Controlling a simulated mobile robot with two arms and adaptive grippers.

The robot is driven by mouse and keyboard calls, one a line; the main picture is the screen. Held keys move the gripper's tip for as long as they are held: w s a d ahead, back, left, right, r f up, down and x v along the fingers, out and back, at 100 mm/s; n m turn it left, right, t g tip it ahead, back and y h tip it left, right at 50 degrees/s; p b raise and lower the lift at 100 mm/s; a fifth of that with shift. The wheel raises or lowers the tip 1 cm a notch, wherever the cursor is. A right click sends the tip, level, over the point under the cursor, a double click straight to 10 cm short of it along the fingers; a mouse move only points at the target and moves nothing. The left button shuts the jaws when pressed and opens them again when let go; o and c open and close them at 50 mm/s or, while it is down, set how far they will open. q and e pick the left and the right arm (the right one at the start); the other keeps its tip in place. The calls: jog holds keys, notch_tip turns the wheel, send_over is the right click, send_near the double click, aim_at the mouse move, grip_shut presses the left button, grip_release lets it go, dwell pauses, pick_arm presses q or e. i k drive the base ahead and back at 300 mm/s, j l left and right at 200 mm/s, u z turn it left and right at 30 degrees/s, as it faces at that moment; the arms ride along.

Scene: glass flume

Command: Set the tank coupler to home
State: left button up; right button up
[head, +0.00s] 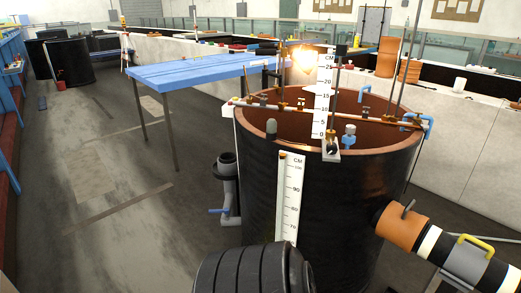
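A large black tank (335,200) with a brown inner wall stands right of centre. A pipe joins its lower right side. Where the pipe meets the tank there is an orange-brown collar (400,228) with a small dark lever (408,209). Further out, a grey band (466,262) carries a yellow handle (476,243). I cannot tell which of these is the tank coupler; no label is readable. Neither of my grippers shows in the head view.
A blue table (195,70) stands behind the tank to the left. A grey pipe with a blue lever (219,211) stands at the tank's left side. A black ribbed shape (255,272) fills the bottom middle. The floor at left is mostly clear.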

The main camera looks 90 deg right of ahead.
aim_at(398, 224)
jog(key=z, duration=2.05)
